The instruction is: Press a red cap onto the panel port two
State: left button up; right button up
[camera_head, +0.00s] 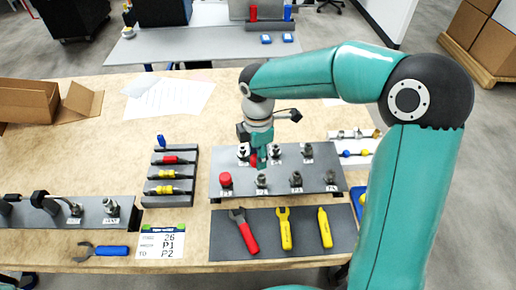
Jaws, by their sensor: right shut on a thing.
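The grey panel (216,164) stands on the table with two rows of metal ports. A red cap (225,180) sits on the front-left port. My right gripper (255,152) points down over the back row, near its left end. It is shut on a small red cap (253,161), which shows just below the jaws. The gripper and cap hide part of the back row, so I cannot tell whether the cap touches a port. The back-row labels are hidden or too small to read. My left gripper is not in view.
A dark rack (167,186) of red and yellow connectors stands left of the panel. A dark mat (275,248) with hand tools lies in front. A card (160,246), a blue-handled wrench (111,250) and another grey panel (90,210) are at left.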

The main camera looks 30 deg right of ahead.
aim_at(262, 178)
jog(key=shift+s+d+f+b, duration=0.3)
jog(key=shift+s+f, duration=0.05)
jog(key=shift+f, duration=0.05)
jog(key=shift+d+f, duration=0.1)
jog(key=shift+f, duration=0.2)
jog(key=shift+f+b, duration=1.7)
jog(key=shift+f, duration=0.2)
jog(key=shift+f, duration=0.15)
jog(key=shift+f+b, duration=0.75)
jog(key=shift+f, duration=0.3)
jog(key=o, duration=0.8)
jog(key=shift+o, duration=0.2)
